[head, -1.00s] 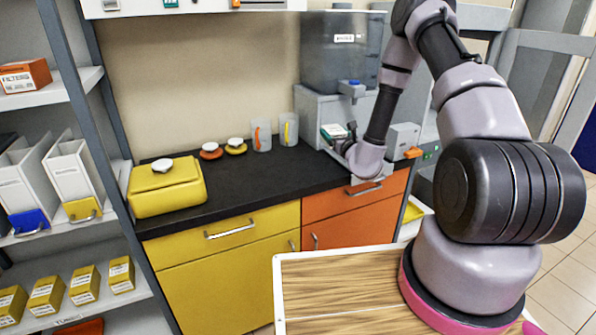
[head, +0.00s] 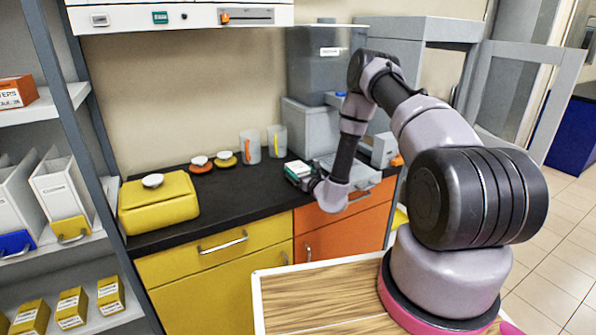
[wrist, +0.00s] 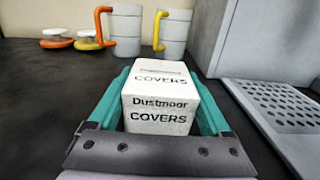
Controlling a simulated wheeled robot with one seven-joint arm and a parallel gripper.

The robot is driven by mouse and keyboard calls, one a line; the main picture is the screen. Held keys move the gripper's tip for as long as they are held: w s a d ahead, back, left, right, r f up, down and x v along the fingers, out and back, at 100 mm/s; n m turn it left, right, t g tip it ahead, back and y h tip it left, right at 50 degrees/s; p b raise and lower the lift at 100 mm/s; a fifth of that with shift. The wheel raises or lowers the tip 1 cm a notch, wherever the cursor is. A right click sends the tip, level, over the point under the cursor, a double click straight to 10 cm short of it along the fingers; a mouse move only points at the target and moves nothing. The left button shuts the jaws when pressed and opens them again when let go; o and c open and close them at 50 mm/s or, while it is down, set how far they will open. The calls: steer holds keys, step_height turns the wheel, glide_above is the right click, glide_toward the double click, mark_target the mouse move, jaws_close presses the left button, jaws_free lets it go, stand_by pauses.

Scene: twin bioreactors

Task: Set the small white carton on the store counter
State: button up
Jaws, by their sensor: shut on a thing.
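The small white carton (wrist: 160,103), labelled "Dustmoor COVERS", sits upright between the teal fingers of my gripper (wrist: 161,105) in the wrist view. The fingers press along its left and right sides. In the head view, my gripper (head: 298,172) with the carton is over the dark store counter (head: 235,190), left of the grey dispenser. I cannot tell whether the carton's base touches the counter.
Two mugs (head: 250,146) (head: 277,141) and two small white-topped pieces (head: 201,164) (head: 225,158) stand at the back. A yellow box (head: 158,205) is at the left. The grey dispenser (wrist: 265,40) with its perforated tray (wrist: 285,107) is at right. The counter's middle is clear.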

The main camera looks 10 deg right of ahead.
steer(key=shift+f, duration=0.15)
steer(key=o, duration=1.2)
steer(key=shift+o, duration=0.2)
